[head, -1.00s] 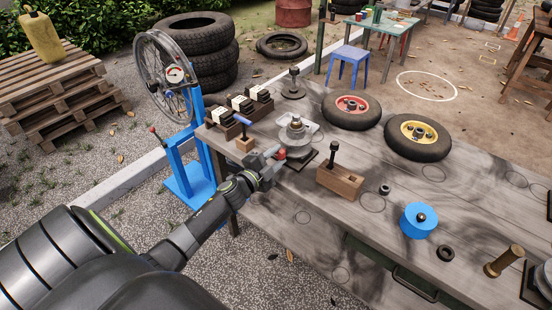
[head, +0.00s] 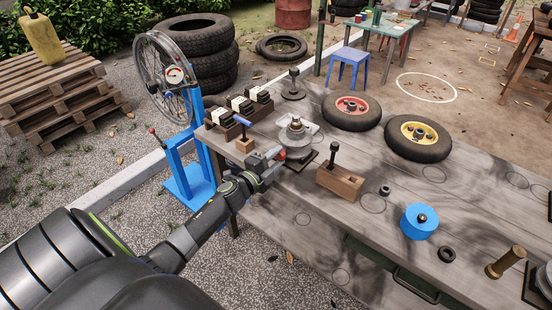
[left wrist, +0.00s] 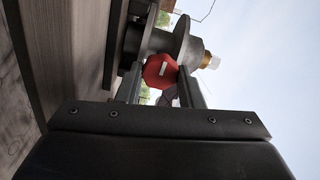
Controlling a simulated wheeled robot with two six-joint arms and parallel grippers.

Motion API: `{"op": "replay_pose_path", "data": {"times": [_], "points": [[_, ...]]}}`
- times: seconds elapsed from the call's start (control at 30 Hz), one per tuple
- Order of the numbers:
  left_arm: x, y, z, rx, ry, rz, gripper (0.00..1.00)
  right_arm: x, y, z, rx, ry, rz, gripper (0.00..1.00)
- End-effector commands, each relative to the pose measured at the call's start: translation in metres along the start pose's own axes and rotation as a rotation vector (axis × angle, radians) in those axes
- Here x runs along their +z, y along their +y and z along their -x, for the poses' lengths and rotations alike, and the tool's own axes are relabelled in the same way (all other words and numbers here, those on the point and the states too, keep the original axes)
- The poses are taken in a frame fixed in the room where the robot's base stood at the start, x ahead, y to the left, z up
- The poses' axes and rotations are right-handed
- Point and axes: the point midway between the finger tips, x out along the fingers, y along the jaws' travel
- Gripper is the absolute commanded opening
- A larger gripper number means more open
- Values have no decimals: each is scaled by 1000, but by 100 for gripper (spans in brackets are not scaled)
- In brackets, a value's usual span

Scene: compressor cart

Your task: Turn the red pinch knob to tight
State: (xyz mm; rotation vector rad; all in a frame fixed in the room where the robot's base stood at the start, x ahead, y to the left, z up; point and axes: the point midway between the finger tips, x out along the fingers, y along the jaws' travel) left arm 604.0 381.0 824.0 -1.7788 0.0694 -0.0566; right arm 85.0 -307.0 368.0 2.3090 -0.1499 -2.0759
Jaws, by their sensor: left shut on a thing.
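The red pinch knob (head: 281,155) sits on the near side of a grey metal fitting (head: 296,136) on a dark base plate at the left end of the workbench. In the left wrist view the knob (left wrist: 160,71) is a red faceted piece with a short white mark on its face. My left gripper (head: 275,160) reaches in from the lower left. In the wrist view its two fingers (left wrist: 162,84) are shut on the knob, one on each side. In the head view the fingers partly hide the knob. My right gripper is not in view.
Close by on the workbench (head: 330,235) are a wooden block with a black-topped pin (head: 339,180) and a small block with a blue handle (head: 243,138). Two wheels (head: 418,137) lie farther back. A blue wheel stand (head: 188,165) rises left of the bench.

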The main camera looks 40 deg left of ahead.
Motion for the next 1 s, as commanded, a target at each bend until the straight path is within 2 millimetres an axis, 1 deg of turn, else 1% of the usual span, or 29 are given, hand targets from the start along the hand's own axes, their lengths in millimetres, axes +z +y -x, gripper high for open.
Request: {"op": "replay_pose_path", "data": {"times": [0.03,0.2,0.47,0.57,0.67,0.77,0.9,1.0], "points": [[0,1,1,2,0,-2,35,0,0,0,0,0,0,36],[0,1,0,2,0,-1,55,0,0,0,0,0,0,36],[0,1,1,1,0,0,55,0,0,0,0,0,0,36],[1,1,5,2,-1,0,55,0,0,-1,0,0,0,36],[1,2,16,2,-1,-1,55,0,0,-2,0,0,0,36],[1,2,33,3,0,-1,55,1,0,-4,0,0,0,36],[1,4,61,3,0,-1,55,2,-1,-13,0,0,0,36],[2,6,78,2,0,-1,55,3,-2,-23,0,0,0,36]]}}
